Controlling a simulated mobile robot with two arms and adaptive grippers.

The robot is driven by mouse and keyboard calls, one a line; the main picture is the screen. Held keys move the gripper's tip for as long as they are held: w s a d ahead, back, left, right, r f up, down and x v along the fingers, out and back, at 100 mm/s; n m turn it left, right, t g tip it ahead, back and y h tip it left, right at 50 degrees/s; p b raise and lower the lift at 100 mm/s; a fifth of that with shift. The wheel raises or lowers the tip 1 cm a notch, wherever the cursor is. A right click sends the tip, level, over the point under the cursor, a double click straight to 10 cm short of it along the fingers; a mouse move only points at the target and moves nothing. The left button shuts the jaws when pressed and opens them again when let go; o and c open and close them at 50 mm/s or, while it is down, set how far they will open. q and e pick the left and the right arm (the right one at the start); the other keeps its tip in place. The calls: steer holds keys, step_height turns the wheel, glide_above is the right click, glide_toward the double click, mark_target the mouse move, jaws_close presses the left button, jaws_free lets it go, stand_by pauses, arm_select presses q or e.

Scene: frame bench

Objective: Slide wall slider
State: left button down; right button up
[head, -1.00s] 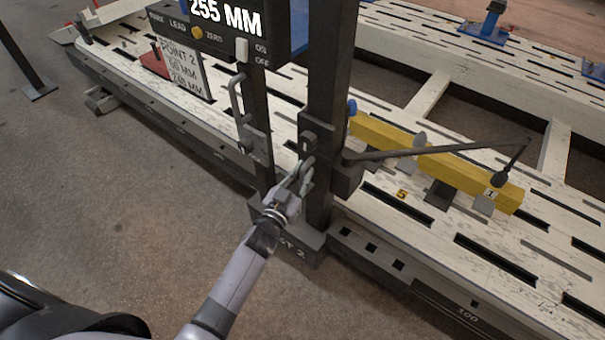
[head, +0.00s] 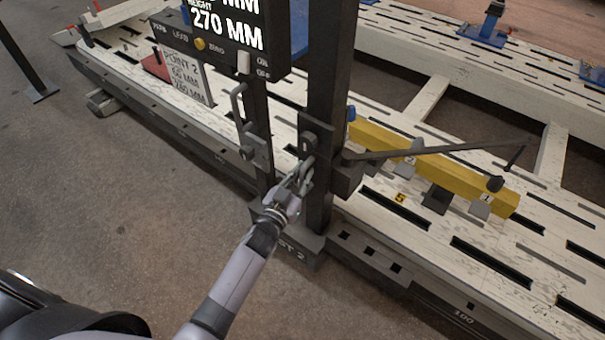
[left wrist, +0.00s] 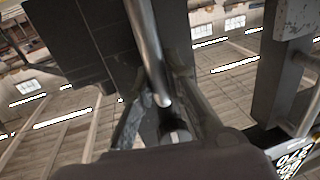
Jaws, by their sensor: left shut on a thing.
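The slider carriage (head: 313,130) is a dark block on the tall dark post (head: 331,80) marked 2 at its base. My left gripper (head: 303,175) is shut on the slider's handle at the carriage's lower front. In the left wrist view the handle (left wrist: 149,55) is a round metal bar running down between the fingers (left wrist: 165,120). A thin dark pointer arm (head: 430,151) reaches right from the carriage across the yellow beam (head: 450,178). The display (head: 228,28) reads 270 MM. My right gripper is not in view.
A second, thinner post with a grey bar handle (head: 238,108) stands just left of the slider post. The slotted white bench (head: 520,235) lies beyond. Open floor (head: 110,170) is at the left.

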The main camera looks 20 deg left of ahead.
arm_select(q)
step_height(320, 180, up, 8)
steer(key=p, duration=0.5)
steer(key=c, duration=1.6)
jaws_free()
steer(key=shift+f, duration=0.15)
steer(key=shift+o, duration=0.2)
steer(key=shift+s, duration=0.1)
steer(key=s+a, duration=0.2)
steer(key=s, duration=0.9)
steer(key=shift+s, duration=0.35)
